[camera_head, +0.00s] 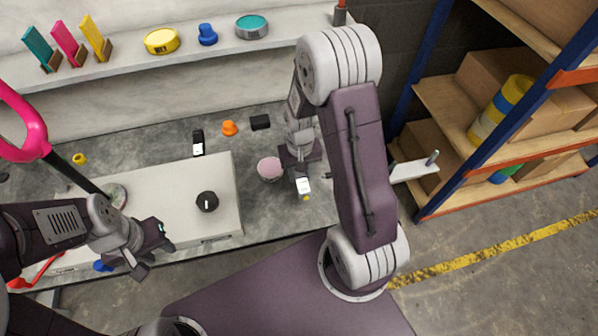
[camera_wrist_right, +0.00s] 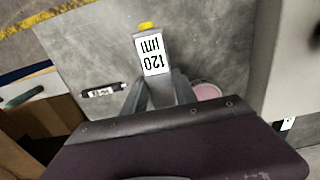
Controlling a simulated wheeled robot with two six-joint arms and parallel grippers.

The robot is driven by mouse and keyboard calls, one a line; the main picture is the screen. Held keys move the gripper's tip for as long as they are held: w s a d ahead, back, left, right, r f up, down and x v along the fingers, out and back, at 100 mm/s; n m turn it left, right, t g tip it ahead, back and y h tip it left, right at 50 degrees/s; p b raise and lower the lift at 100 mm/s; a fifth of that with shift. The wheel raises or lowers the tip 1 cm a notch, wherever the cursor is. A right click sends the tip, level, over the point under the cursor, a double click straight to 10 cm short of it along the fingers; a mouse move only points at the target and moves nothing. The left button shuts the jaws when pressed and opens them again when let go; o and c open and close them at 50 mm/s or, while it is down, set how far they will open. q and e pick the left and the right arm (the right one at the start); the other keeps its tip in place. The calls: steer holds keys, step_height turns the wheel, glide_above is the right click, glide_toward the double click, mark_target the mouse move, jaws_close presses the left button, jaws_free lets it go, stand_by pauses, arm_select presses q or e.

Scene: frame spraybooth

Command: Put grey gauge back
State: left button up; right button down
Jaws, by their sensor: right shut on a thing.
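The grey gauge (camera_head: 303,186) has a white label reading 120 µm and a yellow tip; it also shows in the right wrist view (camera_wrist_right: 152,55). My right gripper (camera_head: 301,165) is shut on it, with the fingers (camera_wrist_right: 158,90) on either side of its lower part. The yellow tip points away from the gripper. I cannot tell whether the gauge touches the grey bench. My left gripper (camera_head: 155,258) is open and empty at the front edge of the white panel.
A black labelled piece (camera_wrist_right: 103,90) lies on the bench beside the gauge. A pink pot (camera_head: 270,169), orange knob (camera_head: 229,128), black block (camera_head: 260,122) and black labelled gauge (camera_head: 198,143) stand nearby. A shelf rack (camera_head: 440,100) stands right.

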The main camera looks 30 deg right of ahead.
steer(key=shift+d, duration=0.15)
steer(key=shift+r, duration=0.1)
steer(key=shift+p, duration=0.35)
steer(key=shift+f+b, duration=2.3)
steer(key=shift+f, duration=1.2)
steer(key=shift+f+b, duration=0.4)
steer(key=shift+f, duration=0.25)
steer(key=c, duration=0.9)
jaws_free()
steer(key=shift+r, duration=0.15)
